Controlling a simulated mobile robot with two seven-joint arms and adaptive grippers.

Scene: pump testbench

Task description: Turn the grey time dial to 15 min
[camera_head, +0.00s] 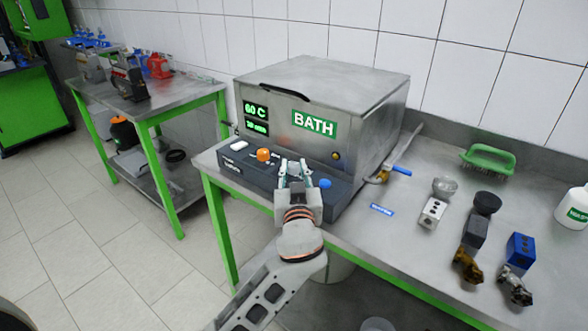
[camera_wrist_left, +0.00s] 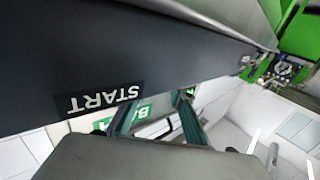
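The BATH unit (camera_head: 330,95) stands on the steel bench, with a dark sloping control panel (camera_head: 248,172) along its front. On the panel are an orange knob (camera_head: 263,154) and a blue knob or button (camera_head: 325,183). My left gripper (camera_head: 293,164) is over the panel between these two, its fingers apart. I cannot make out the grey time dial; the gripper covers that part. In the left wrist view the fingers (camera_wrist_left: 158,108) are apart, their tips hidden behind the panel edge, beside a START label (camera_wrist_left: 103,97). The display (camera_head: 256,118) shows 60 C above a minutes value, perhaps 20. My right gripper is not in view.
To the right on the bench (camera_head: 400,235) lie a blue-handled valve (camera_head: 400,170), a green brush (camera_head: 487,157), several small blocks and fittings, and a white bottle (camera_head: 574,208). A second green-legged bench (camera_head: 185,95) stands at the left. The floor between is clear.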

